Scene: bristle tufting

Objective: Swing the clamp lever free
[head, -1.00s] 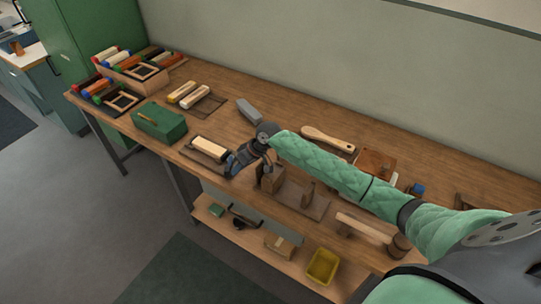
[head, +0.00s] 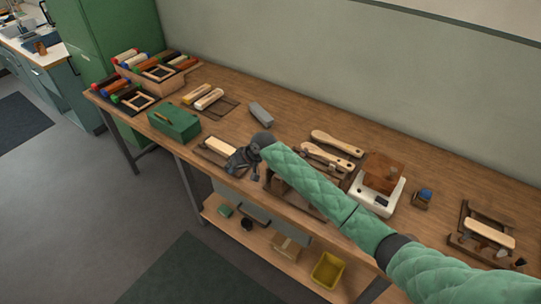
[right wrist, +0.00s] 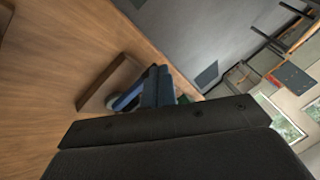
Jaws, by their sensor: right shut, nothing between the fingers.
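My right gripper (head: 238,166) is shut and empty, above the front part of the workbench, beside a tray with a pale block (head: 221,145). In the right wrist view its dark blue fingers (right wrist: 152,90) are together near a brown wooden piece (right wrist: 105,82). A wooden fixture (head: 313,203) lies under my right forearm and is mostly hidden by it. Another wooden fixture (head: 468,240) with a pale brush body stands at the right end of the bench. I cannot make out a clamp lever for certain. My left gripper is out of view.
A green box (head: 174,122), coloured rolls, and a grey block (head: 261,113) lie to the left and behind. Wooden handles (head: 336,143), a white scale (head: 373,200) with a brown block and a small blue-topped item (head: 425,194) are behind my arm. A yellow bin (head: 327,270) sits on the lower shelf.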

